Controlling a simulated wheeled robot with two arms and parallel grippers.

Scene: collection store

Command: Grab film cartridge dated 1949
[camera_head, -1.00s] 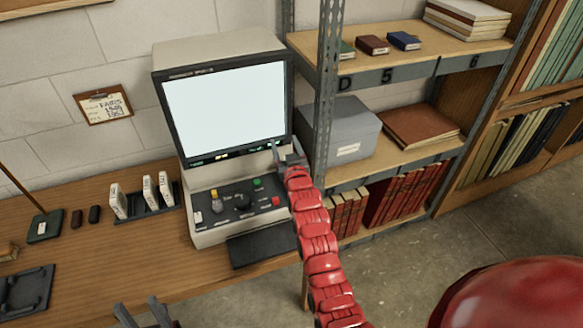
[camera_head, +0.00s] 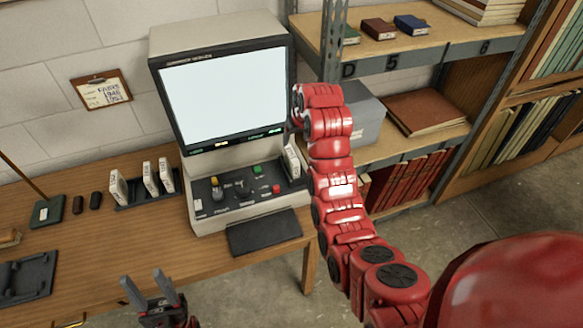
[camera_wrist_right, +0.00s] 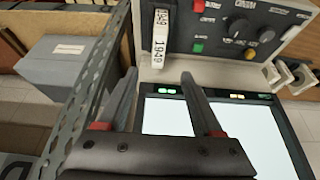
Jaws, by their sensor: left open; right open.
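A white film cartridge labelled 1949 (camera_wrist_right: 161,40) stands at the edge of the reader's control panel in the right wrist view. In the head view this cartridge (camera_head: 291,162) is at the panel's right side, partly behind my right arm. My right gripper (camera_wrist_right: 158,76) is open and empty; its fingertips point toward the cartridge and lie just short of it in the picture. In the head view the right fingers are mostly hidden by the wrist. My left gripper (camera_head: 141,277) is open and empty in front of the desk's edge.
The microfilm reader (camera_head: 222,95) has a lit blank screen. A black rack (camera_head: 135,205) with three white cartridges stands left of it. A metal shelf post (camera_wrist_right: 100,90) and a grey box (camera_wrist_right: 65,65) are close beside my right gripper. A clipboard (camera_head: 101,90) hangs on the wall.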

